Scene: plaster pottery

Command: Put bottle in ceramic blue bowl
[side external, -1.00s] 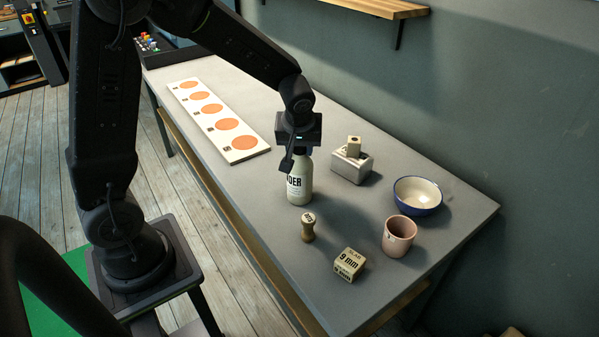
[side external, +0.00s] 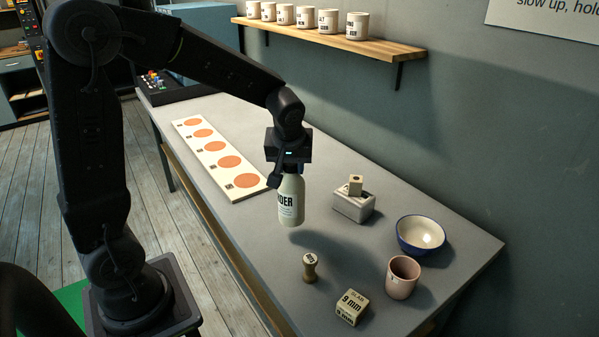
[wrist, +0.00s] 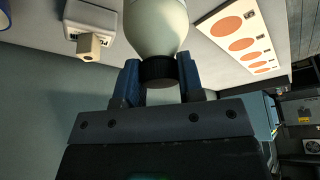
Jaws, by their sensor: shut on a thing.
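The white bottle (side external: 291,203) with dark lettering hangs upright below my gripper (side external: 287,172), above the table, with its shadow on the tabletop to the lower right. In the wrist view my gripper (wrist: 159,82) is shut on the dark neck of the bottle (wrist: 157,28). The ceramic blue bowl (side external: 421,236), white inside with a blue outside, stands on the table to the right of the bottle, apart from it. It looks empty. A blue edge (wrist: 4,16), likely the bowl, shows at the wrist view's top left corner.
Between bottle and bowl stands a white box (side external: 353,207) with a small block (side external: 355,185) on top. A pink cup (side external: 403,277) is in front of the bowl. A wooden stamp (side external: 310,267) and a lettered cube (side external: 351,308) stand nearer. A board with orange discs (side external: 218,160) lies left.

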